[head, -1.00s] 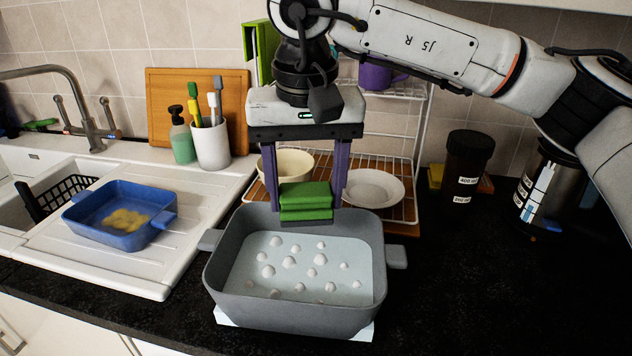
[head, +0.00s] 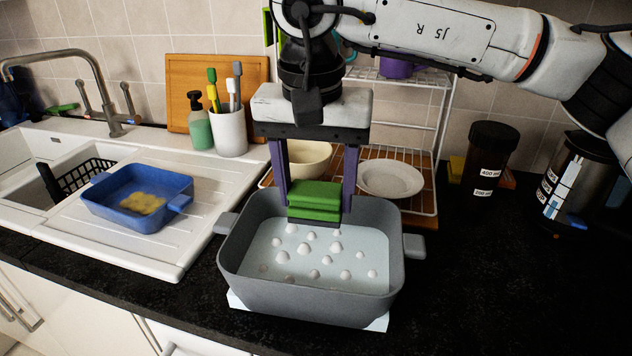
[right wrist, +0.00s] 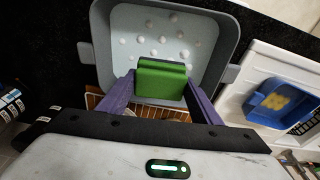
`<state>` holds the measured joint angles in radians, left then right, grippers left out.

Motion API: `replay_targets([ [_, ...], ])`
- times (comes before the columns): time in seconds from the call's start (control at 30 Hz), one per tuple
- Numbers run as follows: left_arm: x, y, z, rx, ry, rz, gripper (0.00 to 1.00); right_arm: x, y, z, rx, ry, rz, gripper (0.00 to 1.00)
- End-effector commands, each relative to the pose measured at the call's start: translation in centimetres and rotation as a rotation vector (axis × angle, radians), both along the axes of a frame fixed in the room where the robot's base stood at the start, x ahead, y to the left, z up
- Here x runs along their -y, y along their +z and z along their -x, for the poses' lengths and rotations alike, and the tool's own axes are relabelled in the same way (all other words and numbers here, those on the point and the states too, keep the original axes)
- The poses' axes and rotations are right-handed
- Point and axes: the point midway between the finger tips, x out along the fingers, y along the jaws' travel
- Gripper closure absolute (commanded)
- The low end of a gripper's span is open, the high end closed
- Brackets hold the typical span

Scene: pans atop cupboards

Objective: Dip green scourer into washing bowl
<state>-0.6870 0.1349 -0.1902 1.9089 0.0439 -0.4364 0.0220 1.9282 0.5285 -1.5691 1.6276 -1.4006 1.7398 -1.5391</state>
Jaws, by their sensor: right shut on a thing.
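The green scourer (head: 315,196) is held between the purple fingers of my right gripper (head: 317,195), which is shut on it. It also shows in the right wrist view (right wrist: 161,80). The grey washing bowl (head: 305,298) stands on the dark worktop and holds pale water with several white bubbles. The scourer is at the bowl's back side, with its lower edge just below the height of the back rim. I cannot tell whether it touches the water. My left gripper is not in view.
A blue dish (head: 120,212) with yellow contents stands on the white drainer at left. Behind the bowl is a wire rack with a white plate (head: 391,178) and a cream bowl (head: 306,160). A dark jar (head: 488,158) stands at right.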

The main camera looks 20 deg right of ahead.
Motion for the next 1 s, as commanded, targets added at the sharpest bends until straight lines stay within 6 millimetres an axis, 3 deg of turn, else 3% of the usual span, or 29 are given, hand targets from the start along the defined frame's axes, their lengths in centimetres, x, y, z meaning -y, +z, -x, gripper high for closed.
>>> replay_targets([
  [0.1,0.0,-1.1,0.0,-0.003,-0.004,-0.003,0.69,0.0,-1.6,0.0,0.001,-0.001,-0.001,0.6],
  [0.7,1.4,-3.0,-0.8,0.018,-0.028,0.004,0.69,0.0,-7.6,0.0,0.001,0.001,-0.002,0.6],
  [1.0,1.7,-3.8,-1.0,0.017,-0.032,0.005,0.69,0.0,-9.5,0.0,0.002,0.0,-0.001,0.6],
])
